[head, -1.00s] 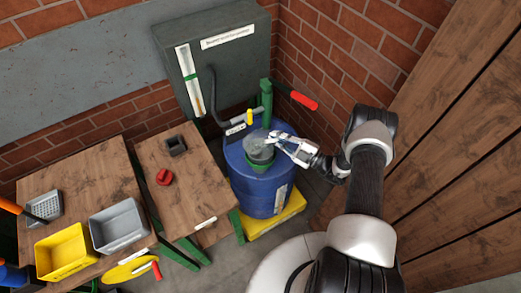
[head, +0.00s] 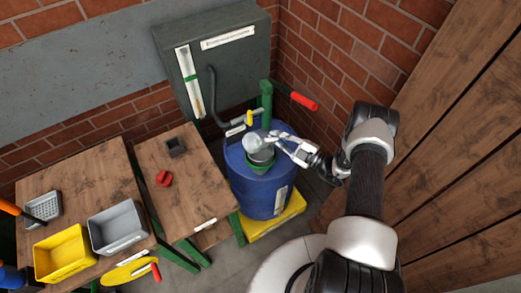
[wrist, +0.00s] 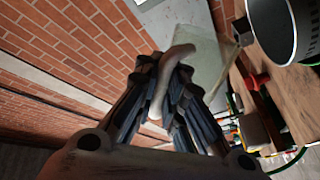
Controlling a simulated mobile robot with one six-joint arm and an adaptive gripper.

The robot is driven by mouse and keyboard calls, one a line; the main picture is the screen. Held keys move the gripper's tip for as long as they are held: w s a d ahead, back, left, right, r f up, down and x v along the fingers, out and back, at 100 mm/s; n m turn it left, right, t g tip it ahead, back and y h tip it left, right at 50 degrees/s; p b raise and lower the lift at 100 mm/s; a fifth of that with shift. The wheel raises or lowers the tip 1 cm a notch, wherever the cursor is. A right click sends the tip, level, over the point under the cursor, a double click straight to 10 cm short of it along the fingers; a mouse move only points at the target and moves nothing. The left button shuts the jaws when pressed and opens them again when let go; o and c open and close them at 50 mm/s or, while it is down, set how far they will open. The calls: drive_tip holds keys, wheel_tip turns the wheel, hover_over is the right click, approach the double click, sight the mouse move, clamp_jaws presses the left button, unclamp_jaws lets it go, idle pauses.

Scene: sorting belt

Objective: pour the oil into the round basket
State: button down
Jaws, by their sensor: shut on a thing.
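My gripper (head: 282,143) is shut on the curved handle of a grey metal vessel (head: 254,142), over the blue drum. The handle (wrist: 178,58) shows between the fingers in the wrist view. The vessel looks tipped, with its pale round end up and to the left. A round basket with a green rim (head: 259,168) sits on top of the drum, just below the vessel. The vessel hides part of it, and I cannot tell whether they touch. No oil stream can be made out.
The blue drum (head: 255,193) stands on a yellow base (head: 285,219). A green pump with a red handle (head: 304,101) rises behind it. A grey cabinet (head: 232,75) is behind. Tables at left hold a yellow bin (head: 63,251), a grey bin (head: 118,228) and a red part (head: 163,178).

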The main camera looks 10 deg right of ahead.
drive_tip(key=shift+s+a+n+h+p, duration=0.5)
drive_tip(key=shift+s+n+h+p, duration=0.25)
drive_tip(key=shift+p, duration=0.3)
drive_tip(key=shift+s+a+f+n+h, duration=0.1)
drive_tip(key=shift+s+f+n+h, duration=0.05)
drive_tip(key=shift+n+h, duration=0.2)
drive_tip(key=shift+f, duration=0.15)
